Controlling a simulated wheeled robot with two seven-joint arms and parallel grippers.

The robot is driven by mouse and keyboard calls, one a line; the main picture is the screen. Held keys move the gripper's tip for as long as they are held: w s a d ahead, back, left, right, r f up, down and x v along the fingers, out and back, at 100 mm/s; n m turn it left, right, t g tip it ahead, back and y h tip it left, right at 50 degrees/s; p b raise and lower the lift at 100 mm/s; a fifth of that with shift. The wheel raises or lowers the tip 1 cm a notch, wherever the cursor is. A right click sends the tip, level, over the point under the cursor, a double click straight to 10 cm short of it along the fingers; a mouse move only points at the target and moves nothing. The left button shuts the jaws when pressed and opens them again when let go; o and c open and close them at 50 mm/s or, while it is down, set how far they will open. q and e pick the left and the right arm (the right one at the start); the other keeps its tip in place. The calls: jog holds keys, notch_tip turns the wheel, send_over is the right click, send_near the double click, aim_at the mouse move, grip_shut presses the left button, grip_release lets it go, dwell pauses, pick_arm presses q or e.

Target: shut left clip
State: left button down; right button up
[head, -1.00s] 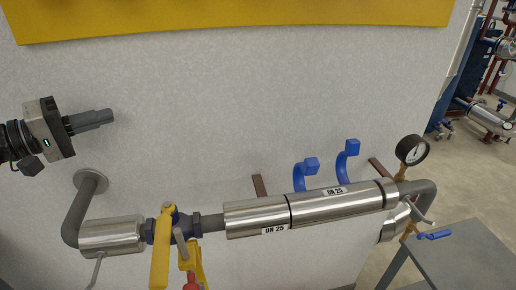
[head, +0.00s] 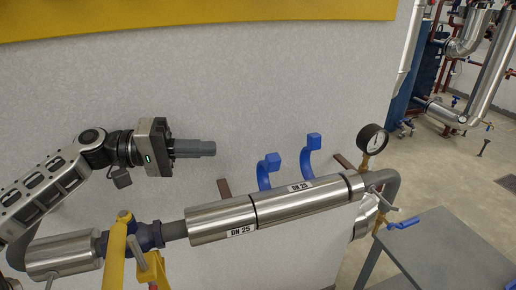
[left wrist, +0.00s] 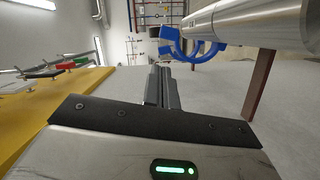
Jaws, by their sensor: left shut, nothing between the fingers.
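Two blue clips stand up open behind the insulated pipe. The left clip (head: 265,172) rises at the joint between the two metal sleeves, and the right clip (head: 308,155) is a little further right. Both also show as overlapping blue hooks (left wrist: 185,45) in the left wrist view. My left gripper (head: 212,149) is shut and empty, pointing right, left of the left clip and apart from it. Its shut fingers (left wrist: 160,72) show in the left wrist view. The pipe (head: 222,220) bears DN 25 labels. My right gripper is not in view.
A pressure gauge (head: 372,139) stands at the pipe's right end. A yellow-handled valve (head: 117,255) sits at the lower left. A grey table (head: 440,250) is at the lower right. Rust-brown brackets (head: 224,188) join the pipe to the pale wall.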

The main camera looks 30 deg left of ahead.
aim_at(267, 170)
pick_arm(q)
jog(key=p+x, duration=0.1)
jog(key=x, duration=0.9)
jog(key=shift+p, duration=0.35)
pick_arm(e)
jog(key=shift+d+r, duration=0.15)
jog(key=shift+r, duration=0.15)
pick_arm(q)
jog(key=shift+d+r, duration=0.1)
